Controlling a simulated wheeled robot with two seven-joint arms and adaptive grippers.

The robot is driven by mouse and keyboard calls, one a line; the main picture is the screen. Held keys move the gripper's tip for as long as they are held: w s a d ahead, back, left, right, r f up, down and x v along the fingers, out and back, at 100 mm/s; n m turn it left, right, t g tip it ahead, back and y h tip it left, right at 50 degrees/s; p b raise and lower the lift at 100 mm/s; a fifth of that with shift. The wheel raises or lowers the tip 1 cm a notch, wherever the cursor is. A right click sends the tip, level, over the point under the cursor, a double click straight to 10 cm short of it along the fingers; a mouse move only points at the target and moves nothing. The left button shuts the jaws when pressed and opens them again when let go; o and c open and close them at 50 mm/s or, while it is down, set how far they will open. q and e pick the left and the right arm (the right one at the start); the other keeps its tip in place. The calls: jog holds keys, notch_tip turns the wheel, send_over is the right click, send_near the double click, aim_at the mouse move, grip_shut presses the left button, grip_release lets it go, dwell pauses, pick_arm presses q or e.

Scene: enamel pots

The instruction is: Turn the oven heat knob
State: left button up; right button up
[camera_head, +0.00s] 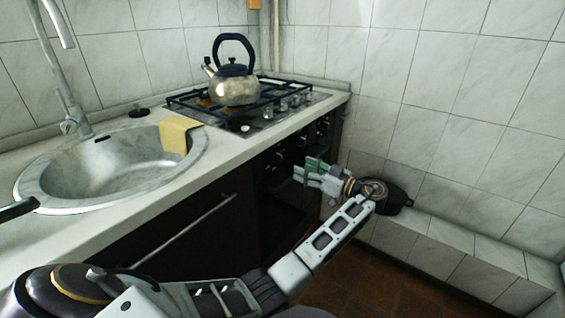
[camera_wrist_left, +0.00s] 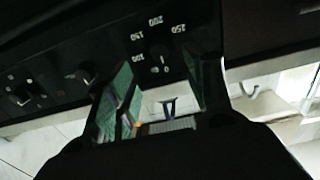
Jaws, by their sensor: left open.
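The oven's dark front panel (camera_head: 262,168) is below the gas hob, with several knobs along it. In the left wrist view a dial with marks such as 100, 150, 200 and 250 (camera_wrist_left: 160,55) shows between my fingers; its dark knob is hard to make out. My left gripper (camera_head: 311,172) is in front of the oven panel, open, with green finger pads. In the left wrist view its two fingers (camera_wrist_left: 165,88) stand apart on either side of the dial, with nothing seen between them. Contact with the knob cannot be told. My right gripper is not in view.
A metal kettle (camera_head: 235,85) stands on the hob (camera_head: 272,112). A round sink (camera_head: 110,170) with a yellow cloth (camera_head: 178,136) is to the left. A cabinet handle (camera_head: 185,232) sticks out below.

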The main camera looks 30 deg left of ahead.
aim_at(282, 159)
pick_arm(q)
jog(key=a, duration=0.3)
jog(key=a+b, duration=0.1)
jog(key=a, duration=0.2)
jog(key=a+b, duration=0.1)
jog(key=a, duration=0.3)
jog(key=shift+w, duration=0.4)
jog(key=c, duration=1)
